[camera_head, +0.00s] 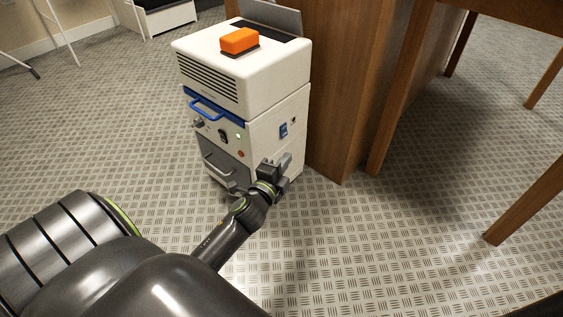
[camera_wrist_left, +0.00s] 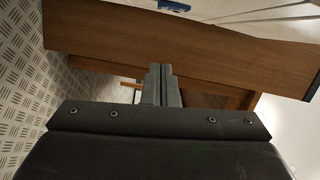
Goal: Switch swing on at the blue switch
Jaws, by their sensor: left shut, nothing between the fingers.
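The blue switch (camera_head: 283,130) is a small blue rocker on the right side wall of a white machine (camera_head: 262,110). Whether it is on or off is too small to tell. My left gripper (camera_head: 284,160) is shut and empty, just below the switch and in front of the machine's side wall in the head view. It appears apart from the switch. In the left wrist view the closed fingers (camera_wrist_left: 161,85) point toward brown wood, and a blue piece (camera_wrist_left: 174,5) shows at the top edge. My right gripper is not in view.
An orange block (camera_head: 239,40) lies on top of the machine, which has a blue handle (camera_head: 205,107) on its front. A wooden panel (camera_head: 345,90) stands close to the right of the machine. A wooden table leg (camera_head: 525,205) is farther right. The patterned floor in front is clear.

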